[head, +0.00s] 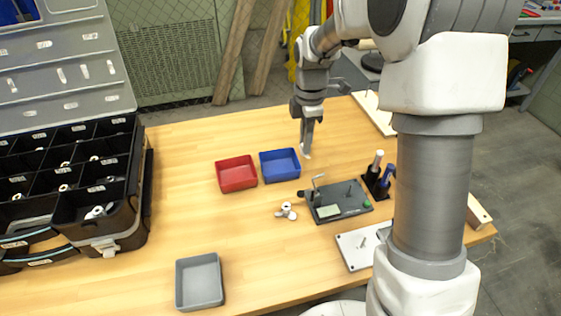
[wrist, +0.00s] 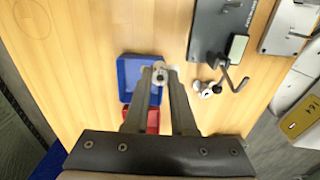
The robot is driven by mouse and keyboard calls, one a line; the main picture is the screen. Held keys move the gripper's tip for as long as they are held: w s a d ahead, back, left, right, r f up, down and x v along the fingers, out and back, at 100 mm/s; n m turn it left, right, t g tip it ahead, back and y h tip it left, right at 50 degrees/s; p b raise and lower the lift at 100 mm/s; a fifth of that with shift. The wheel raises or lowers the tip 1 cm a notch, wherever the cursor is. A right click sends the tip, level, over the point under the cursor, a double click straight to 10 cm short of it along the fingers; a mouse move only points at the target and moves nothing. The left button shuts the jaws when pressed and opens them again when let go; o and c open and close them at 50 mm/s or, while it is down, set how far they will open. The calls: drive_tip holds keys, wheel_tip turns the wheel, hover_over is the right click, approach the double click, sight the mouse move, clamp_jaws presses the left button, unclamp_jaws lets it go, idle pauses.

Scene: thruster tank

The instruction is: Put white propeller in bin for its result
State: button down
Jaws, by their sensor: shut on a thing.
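My gripper (head: 307,150) is shut on a small white propeller (wrist: 160,70), whose ringed hub shows between the fingertips in the wrist view; the fingers hide part of it. In the head view, my gripper is beyond and right of the blue bin (head: 280,164), and the held propeller is only a pale speck. The red bin (head: 236,174) stands left of the blue bin, and a grey bin (head: 200,281) stands at the front left. All three look empty. Another white propeller (head: 286,211) lies on the table beside the dark test device (head: 338,207).
An open black case (head: 120,215) with several compartments of small parts stands at the left. A dark holder (head: 372,186) with two upright markers and a white plate (head: 352,254) with pegs are at the right. The table (head: 180,170) is clear between case and bins.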

drive_tip(key=a+f, duration=0.1)
drive_tip(key=a, duration=0.1)
drive_tip(key=w+a+f, duration=0.1)
drive_tip(key=a, duration=0.1)
drive_tip(key=w+a+f+b, duration=0.1)
drive_tip(key=a+f, duration=0.1)
drive_tip(key=shift+w+a, duration=0.1)
drive_tip(key=shift+a, duration=0.1)
drive_tip(key=shift+f+b, duration=0.5)
drive_tip(key=shift+f, duration=1.55)
drive_tip(key=shift+f, duration=0.1)
drive_tip(key=c, duration=0.7)
unclamp_jaws()
drive_tip(key=shift+c, duration=0.2)
wheel_tip(320, 180, up, 12)
drive_tip(key=p, duration=0.2)
drive_tip(key=shift+r+p, duration=0.25)
drive_tip(key=shift+p, duration=0.1)
